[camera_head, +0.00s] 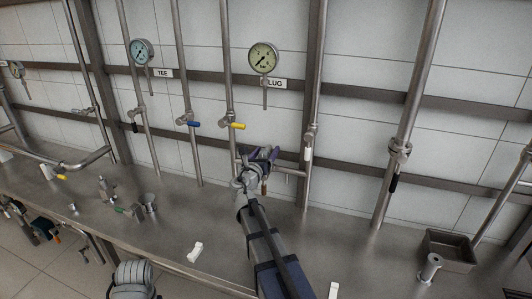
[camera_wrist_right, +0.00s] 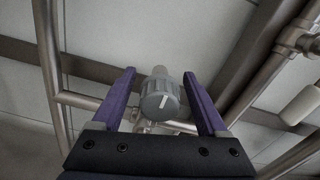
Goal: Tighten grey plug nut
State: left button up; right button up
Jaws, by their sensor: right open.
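The grey plug nut (camera_wrist_right: 159,101) shows in the right wrist view as a ribbed round knob with a white line on its face. It sits at the end of a metal pipe stub. My right gripper (camera_wrist_right: 160,82) is open, with one purple finger on each side of the nut and a visible gap on both sides. In the head view my right gripper (camera_head: 262,154) is at the pipework below the "PLUG" label (camera_head: 275,84). It hides the nut there.
Vertical pipes with a yellow-handled valve (camera_head: 235,125) and a blue-handled valve (camera_head: 191,122) stand close by. A pressure gauge (camera_head: 262,57) is above. The steel bench (camera_head: 330,255) holds small fittings at left and a dark tray (camera_head: 450,238) at right.

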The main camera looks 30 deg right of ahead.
grip_shut()
dwell(0.5)
